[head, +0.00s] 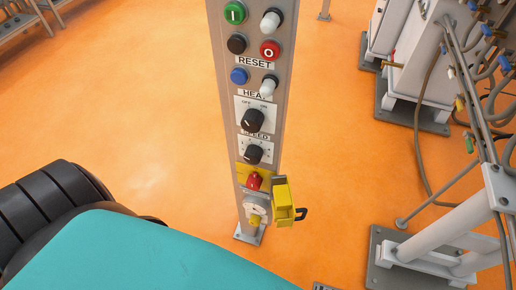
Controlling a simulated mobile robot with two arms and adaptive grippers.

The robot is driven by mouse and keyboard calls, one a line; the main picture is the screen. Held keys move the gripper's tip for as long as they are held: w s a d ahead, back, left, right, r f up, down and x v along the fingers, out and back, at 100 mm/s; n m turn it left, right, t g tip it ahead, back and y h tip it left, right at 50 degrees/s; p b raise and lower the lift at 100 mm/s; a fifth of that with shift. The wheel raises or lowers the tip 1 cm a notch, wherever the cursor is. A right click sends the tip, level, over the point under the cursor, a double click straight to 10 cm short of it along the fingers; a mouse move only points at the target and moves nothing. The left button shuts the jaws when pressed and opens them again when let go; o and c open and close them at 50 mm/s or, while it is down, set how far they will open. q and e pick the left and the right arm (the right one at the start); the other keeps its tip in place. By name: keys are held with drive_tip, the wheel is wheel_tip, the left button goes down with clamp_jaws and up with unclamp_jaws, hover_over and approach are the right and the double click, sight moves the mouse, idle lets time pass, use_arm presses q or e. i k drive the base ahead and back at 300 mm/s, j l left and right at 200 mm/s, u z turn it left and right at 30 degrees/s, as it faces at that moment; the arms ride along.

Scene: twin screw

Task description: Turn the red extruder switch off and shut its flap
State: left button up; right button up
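The red switch (253,181) sits on a yellow plate low on a grey upright control post (274,109). Its handle looks roughly upright, but I cannot tell its exact setting. The yellow flap (283,203) stands open, swung out to the right of the switch, with a small black loop or catch (301,214) at its edge. The switch is uncovered. Neither of my grippers is in view.
Above the switch are black speed (254,154) and heat (252,120) knobs, and several buttons. A white socket or dial with a yellow part (255,218) is below. Grey frames with cables (440,235) stand at right. Orange floor (150,130) around the post is clear.

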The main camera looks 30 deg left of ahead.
sight(254, 183)
drive_tip(key=i+l+u, duration=0.15)
drive_tip(key=l+u, duration=0.15)
drive_tip(key=u, duration=0.2)
drive_tip(key=i+l+u, duration=0.1)
drive_tip(key=l+u, duration=0.6)
drive_tip(key=u, duration=0.25)
drive_tip(key=l+u, duration=0.5)
drive_tip(key=i+j, duration=0.05)
drive_tip(key=j, duration=0.05)
